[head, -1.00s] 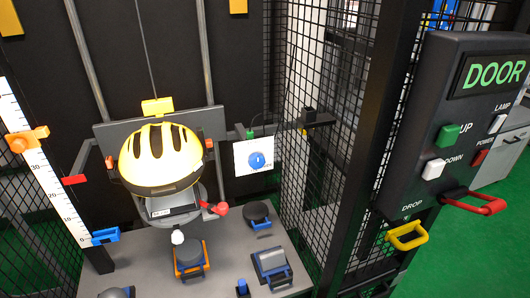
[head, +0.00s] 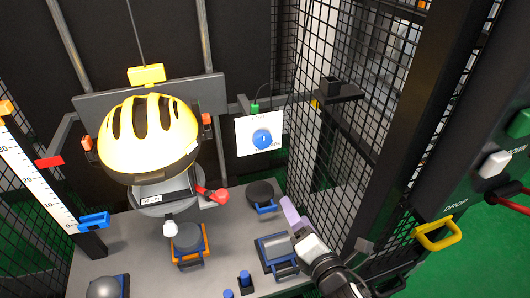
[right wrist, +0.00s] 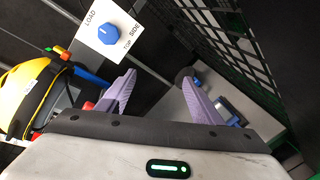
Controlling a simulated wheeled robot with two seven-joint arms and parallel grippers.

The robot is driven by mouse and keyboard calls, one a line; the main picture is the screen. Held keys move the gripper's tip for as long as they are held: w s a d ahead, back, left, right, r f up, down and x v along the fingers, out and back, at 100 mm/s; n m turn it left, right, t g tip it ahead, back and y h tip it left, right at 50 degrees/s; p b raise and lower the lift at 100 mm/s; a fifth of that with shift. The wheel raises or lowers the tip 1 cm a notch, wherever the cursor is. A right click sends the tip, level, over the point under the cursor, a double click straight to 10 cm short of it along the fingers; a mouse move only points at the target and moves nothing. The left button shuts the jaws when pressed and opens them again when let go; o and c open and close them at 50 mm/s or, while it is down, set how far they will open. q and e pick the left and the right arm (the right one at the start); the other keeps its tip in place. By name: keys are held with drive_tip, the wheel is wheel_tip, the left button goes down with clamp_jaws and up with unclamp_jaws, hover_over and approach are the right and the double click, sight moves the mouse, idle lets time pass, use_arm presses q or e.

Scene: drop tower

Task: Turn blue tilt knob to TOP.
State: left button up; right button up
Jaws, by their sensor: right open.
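The blue tilt knob (head: 262,139) is on a white plate (head: 247,148) to the right of the yellow helmet (head: 150,135). My left gripper is not in view.
Black mesh (head: 350,130) stands right of the knob. A dark bracket (head: 338,92) juts out at upper right. A red knob (head: 220,196) is below the plate. Several fixtures stand on the grey base (head: 215,238). A yellow DROP handle (head: 436,235) is at right.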

sight(264, 143)
drive_tip(key=w+a+r+n+t+y+b, duration=0.1)
drive_tip(key=w+a+r+n, duration=0.15)
drive_tip(key=r+n, duration=0.3)
drive_tip(key=w+a+r+n+t+y, duration=0.1)
drive_tip(key=w+a+r+n+t, duration=0.1)
drive_tip(key=w+r+n, duration=0.3)
drive_tip(key=shift+n, duration=0.75)
drive_tip(key=x, duration=0.2)
drive_tip(key=f+x, duration=0.1)
drive_tip(key=x, duration=0.2)
drive_tip(key=b+x, duration=0.1)
drive_tip(key=x, duration=0.2)
drive_tip(key=shift+w+a+f, duration=0.2)
drive_tip(key=shift+a+f, duration=0.1)
drive_tip(key=shift+f, duration=0.1)
drive_tip(key=c, duration=1.1)
drive_tip(key=shift+o, duration=0.2)
